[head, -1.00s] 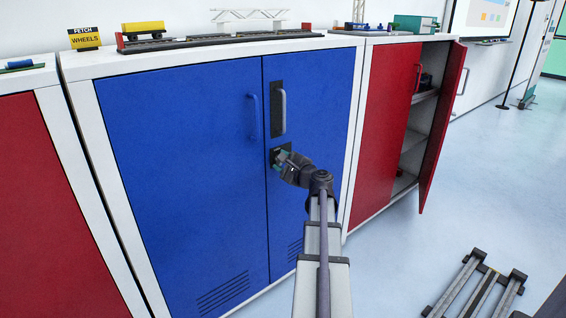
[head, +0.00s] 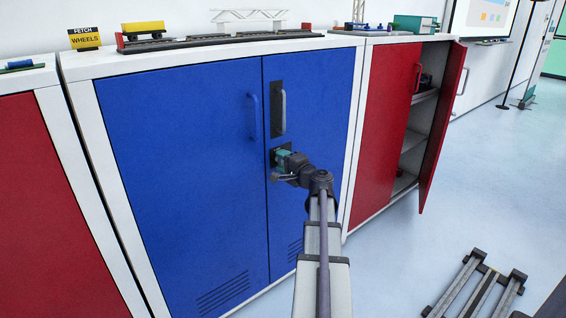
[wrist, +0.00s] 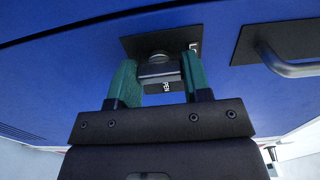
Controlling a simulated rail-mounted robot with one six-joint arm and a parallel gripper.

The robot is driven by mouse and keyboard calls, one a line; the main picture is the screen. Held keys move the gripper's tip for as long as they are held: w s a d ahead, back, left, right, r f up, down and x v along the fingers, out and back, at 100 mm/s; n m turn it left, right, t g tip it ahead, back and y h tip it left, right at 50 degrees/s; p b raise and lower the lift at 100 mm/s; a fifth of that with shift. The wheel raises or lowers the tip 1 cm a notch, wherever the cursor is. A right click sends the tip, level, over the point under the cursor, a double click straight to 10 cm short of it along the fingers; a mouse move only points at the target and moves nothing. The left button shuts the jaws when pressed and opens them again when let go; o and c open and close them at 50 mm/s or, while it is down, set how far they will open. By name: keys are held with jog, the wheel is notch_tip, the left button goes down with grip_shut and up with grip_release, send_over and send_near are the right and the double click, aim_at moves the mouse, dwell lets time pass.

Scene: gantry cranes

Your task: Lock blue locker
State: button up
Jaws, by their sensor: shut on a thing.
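The blue locker (head: 185,170) has two doors, both closed. A small black lock plate (head: 273,158) sits on its right door, near the seam. My gripper (head: 283,160) is at this plate. In the wrist view the plate (wrist: 190,40) carries a dark knob (wrist: 158,68). The green fingers of my gripper (wrist: 160,77) are shut on the knob, one on each side. White lettering on the plate is partly hidden by the knob and fingers; one label seems to end in "PEN".
A metal handle (head: 283,110) on a black plate is just above the lock. A blue handle (head: 253,116) is on the left door. The red locker (head: 388,120) at right has an open door (head: 445,130) standing out.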

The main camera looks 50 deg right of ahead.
dwell(0.3)
jog(key=o, duration=0.9)
jog(key=s, duration=0.3)
jog(key=s+a, duration=0.1)
jog(key=s, duration=0.6)
jog(key=shift+s+a, duration=0.35)
